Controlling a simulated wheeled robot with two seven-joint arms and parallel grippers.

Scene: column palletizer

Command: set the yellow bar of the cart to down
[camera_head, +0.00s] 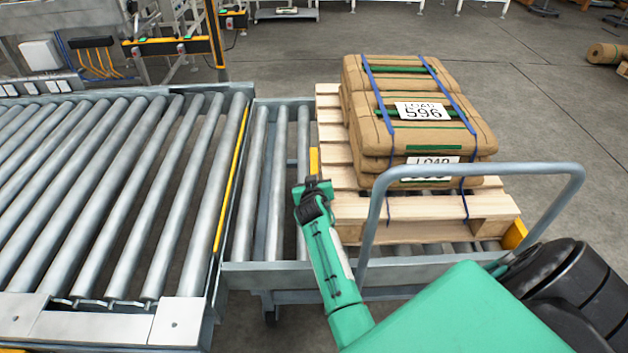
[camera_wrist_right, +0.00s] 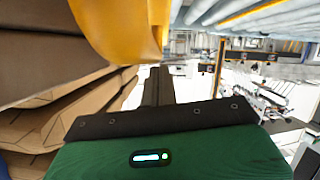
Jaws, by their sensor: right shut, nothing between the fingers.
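The cart (camera_head: 345,270) has a grey frame, rollers and a tall grey handle (camera_head: 470,167). Its yellow bar (camera_head: 314,160) stands up at the left edge of the pallet, just beyond my right gripper (camera_head: 312,188). In the right wrist view the yellow bar (camera_wrist_right: 125,30) is large and close, at the top, and partly covers the view beyond the fingers. My right gripper (camera_wrist_right: 158,80) is shut and empty. Whether it touches the bar cannot be told. My left gripper is out of view.
A wooden pallet (camera_head: 420,208) with strapped brown sacks (camera_head: 400,85) labelled 596 sits on the cart. Another yellow piece (camera_head: 515,235) is at the cart's right side. A roller conveyor (camera_head: 120,190) with a yellow edge strip adjoins the cart's left. Open floor lies behind.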

